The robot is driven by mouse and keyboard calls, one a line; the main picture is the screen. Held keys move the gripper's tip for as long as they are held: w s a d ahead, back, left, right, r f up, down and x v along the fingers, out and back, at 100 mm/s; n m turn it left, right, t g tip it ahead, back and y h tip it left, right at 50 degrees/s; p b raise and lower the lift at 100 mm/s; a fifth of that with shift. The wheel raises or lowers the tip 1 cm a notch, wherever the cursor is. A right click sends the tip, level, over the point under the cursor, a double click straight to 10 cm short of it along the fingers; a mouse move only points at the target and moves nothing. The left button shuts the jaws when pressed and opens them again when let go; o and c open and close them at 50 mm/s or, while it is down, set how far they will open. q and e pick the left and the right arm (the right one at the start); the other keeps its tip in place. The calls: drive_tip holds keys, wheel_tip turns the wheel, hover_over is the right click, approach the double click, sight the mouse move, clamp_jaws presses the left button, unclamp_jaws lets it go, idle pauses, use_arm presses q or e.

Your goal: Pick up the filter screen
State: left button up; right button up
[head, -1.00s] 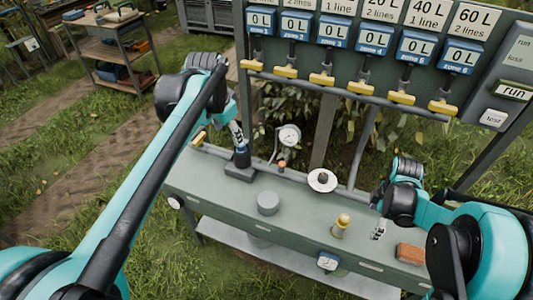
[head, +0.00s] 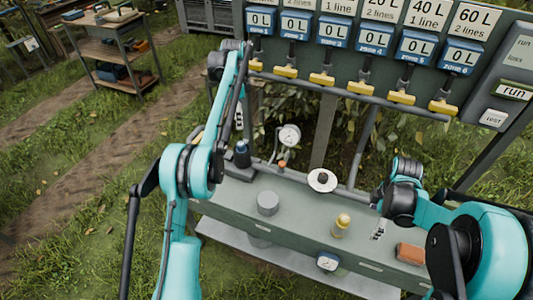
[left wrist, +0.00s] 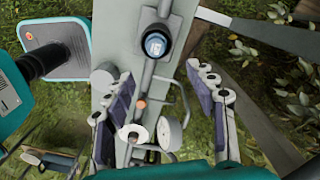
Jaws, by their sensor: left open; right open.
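No part is labelled as the filter screen, and I cannot tell for certain which one it is. A yellowish, ribbed-looking small cylinder (head: 341,225) stands upright at the bench's front edge. A dark blue filter-like housing (head: 242,155) stands at the bench's left end; its round top (left wrist: 155,44) seems to show in the left wrist view. My left gripper (head: 238,118) is above the housing, partly hidden by my arm. Its spread, empty fingers (left wrist: 160,75) show in the left wrist view.
The green bench (head: 300,212) also bears a grey cylinder (head: 268,203), a white disc with a dark knob (head: 322,180) and a reddish block (head: 410,253). A gauge (head: 289,136) and pipes stand behind. A panel with yellow valve handles (head: 322,79) rises at the back.

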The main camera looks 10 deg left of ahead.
use_arm(q)
hover_over(241, 143)
drive_tip(key=f, duration=0.7)
drive_tip(key=shift+w+d, duration=0.1)
drive_tip(key=shift+w, duration=0.15)
drive_tip(key=f, duration=0.5)
drive_tip(key=shift+s+f, duration=0.1)
drive_tip(key=shift+s, duration=0.3)
clamp_jaws()
